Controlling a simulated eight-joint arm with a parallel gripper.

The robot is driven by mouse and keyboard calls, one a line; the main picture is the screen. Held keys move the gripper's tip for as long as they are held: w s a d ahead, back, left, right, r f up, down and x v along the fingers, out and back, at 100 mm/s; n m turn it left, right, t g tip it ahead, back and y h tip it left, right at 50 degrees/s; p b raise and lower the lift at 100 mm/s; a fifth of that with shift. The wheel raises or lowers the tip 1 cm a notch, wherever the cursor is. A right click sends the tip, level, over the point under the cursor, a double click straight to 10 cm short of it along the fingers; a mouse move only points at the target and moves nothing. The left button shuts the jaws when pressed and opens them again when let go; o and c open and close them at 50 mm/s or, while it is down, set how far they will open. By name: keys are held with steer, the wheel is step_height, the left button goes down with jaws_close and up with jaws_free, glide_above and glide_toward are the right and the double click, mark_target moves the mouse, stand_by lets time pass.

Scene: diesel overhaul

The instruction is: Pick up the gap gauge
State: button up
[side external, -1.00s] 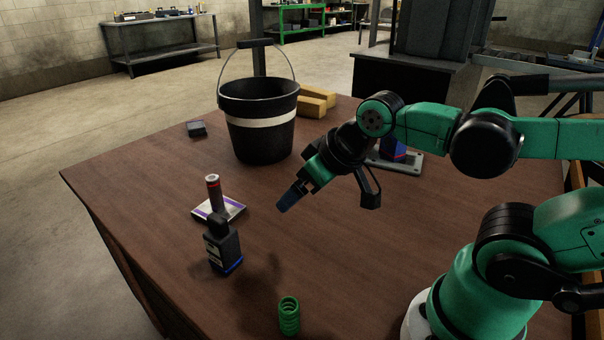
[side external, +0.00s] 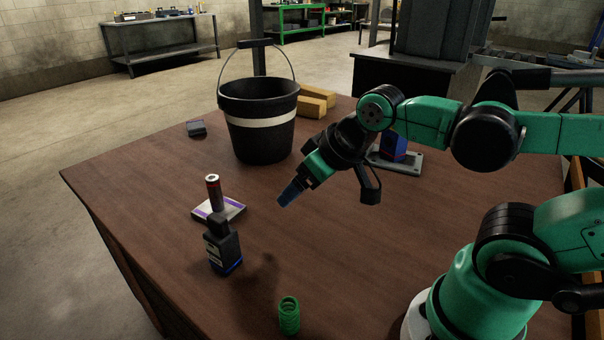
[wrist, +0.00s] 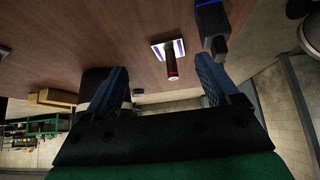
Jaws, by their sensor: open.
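A small flat dark block (side external: 196,128) lies near the far left table edge, left of the bucket. It looks the most like the gap gauge, but it is too small to be sure. In the wrist view a small grey shape (wrist: 137,91), probably the same block, shows between the fingers near the table edge. My gripper (side external: 286,197) is above the middle of the table, well apart from the block, pointing down and left. In the wrist view my gripper (wrist: 161,72) has its two blue fingers spread with nothing held.
A black bucket (side external: 258,138) stands behind my gripper. A red and black cylinder (side external: 214,192) stands on a white and purple box (side external: 232,210). Yellow blocks (side external: 316,101) lie behind the bucket.

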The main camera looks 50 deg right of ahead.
step_height(320, 180, up, 4)
steer(key=r, duration=0.1)
steer(key=m+g+y, duration=0.7)
steer(key=m+y, duration=0.8)
steer(key=m, duration=0.1)
glide_above(210, 238)
steer(key=d, duration=0.4)
steer(key=f+y, duration=0.1)
steer(key=f, duration=0.2)
steer(key=d+f+g+y, duration=0.1)
steer(key=f, duration=0.3)
steer(key=f+m+y, duration=0.1)
steer(key=f, duration=0.3)
steer(key=shift+w+d+f, duration=0.2)
steer(key=shift+d, duration=0.15)
steer(key=shift+f, duration=0.35)
steer(key=shift+a+f, duration=0.1)
steer(key=shift+a, duration=0.25)
steer(key=a, duration=0.5)
steer(key=shift+s, duration=0.25)
